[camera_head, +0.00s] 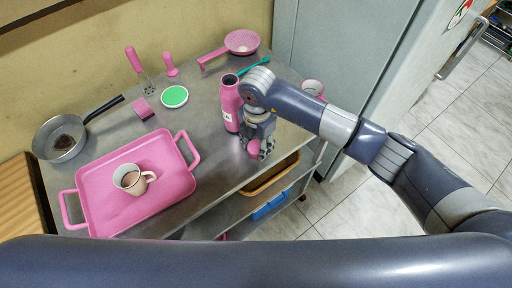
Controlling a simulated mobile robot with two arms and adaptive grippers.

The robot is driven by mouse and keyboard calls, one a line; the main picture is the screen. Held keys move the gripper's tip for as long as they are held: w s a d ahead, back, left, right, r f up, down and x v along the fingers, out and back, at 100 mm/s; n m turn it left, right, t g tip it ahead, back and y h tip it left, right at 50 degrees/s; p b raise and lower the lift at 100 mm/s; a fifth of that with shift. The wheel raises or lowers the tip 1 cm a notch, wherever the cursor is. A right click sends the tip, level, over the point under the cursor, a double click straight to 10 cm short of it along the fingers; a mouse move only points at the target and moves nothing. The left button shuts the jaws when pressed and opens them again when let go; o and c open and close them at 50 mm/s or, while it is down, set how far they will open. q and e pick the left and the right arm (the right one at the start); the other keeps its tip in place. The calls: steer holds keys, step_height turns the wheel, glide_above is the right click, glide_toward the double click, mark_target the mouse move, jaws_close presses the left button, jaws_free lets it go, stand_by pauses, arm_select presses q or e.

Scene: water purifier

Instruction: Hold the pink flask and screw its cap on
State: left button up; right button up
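The pink flask (229,103) stands upright on the metal table, and its dark open mouth shows at the top. My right gripper (260,148) points down just to the right of the flask, near the table's front edge. A small rounded pink piece, which looks like the cap (253,147), shows at its fingertips. I cannot tell whether the fingers are closed on it or only around it. The wrist partly covers the flask's right side. My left gripper is not in view.
A pink tray (97,207) with a mug (130,180) fills the table's left front. A pan (62,138), a green-and-white round item (174,96), pink utensils (134,60) and a pink strainer (241,42) lie behind. Bare metal lies between tray and flask.

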mark_target(257, 145)
stand_by(0.3)
steer(key=shift+r+b, duration=0.35)
steer(key=shift+r, duration=0.15)
step_height(257, 145, up, 2)
steer(key=shift+r+b, duration=0.2)
steer(key=shift+b, duration=0.4)
steer(key=s+a+b, duration=0.1)
steer(key=s, duration=0.7)
steer(key=s+a+r+b, duration=0.1)
steer(key=s+a+b, duration=0.1)
steer(key=s, duration=0.5)
steer(key=shift+s+a+r, duration=0.3)
steer(key=shift+s, duration=0.05)
